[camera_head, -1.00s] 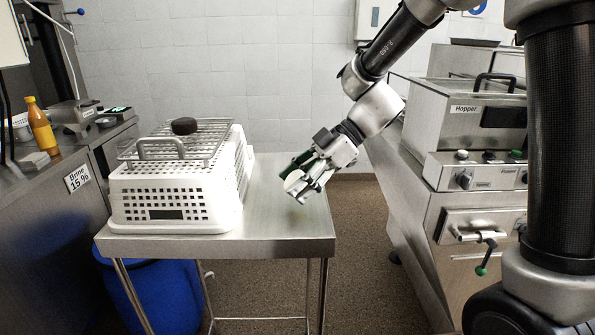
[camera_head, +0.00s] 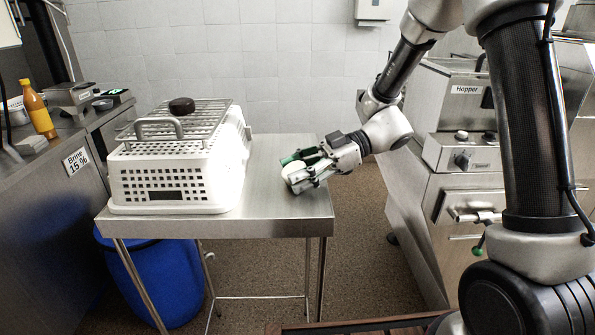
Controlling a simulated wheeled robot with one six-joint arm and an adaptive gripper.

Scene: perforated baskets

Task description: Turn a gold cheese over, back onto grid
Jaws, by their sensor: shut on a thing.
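My gripper (camera_head: 301,174) is shut on a pale, cream-coloured round cheese (camera_head: 295,171), whose face shows between the fingers. The gripper reaches in from the right and holds the cheese low over the right part of the steel table, right of the basket. I cannot tell whether the cheese touches the table top. The wire grid (camera_head: 205,118) lies on top of the white perforated basket (camera_head: 180,183). A dark brown round cheese (camera_head: 181,105) sits on the grid towards its back. I see no clearly gold cheese; the held one looks pale.
The steel table (camera_head: 275,215) has free room right of the basket. A metal handle (camera_head: 158,127) stands up at the basket's front. A blue drum (camera_head: 165,280) stands below. A counter with an orange bottle (camera_head: 38,110) is at left, and the hopper machine (camera_head: 465,155) at right.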

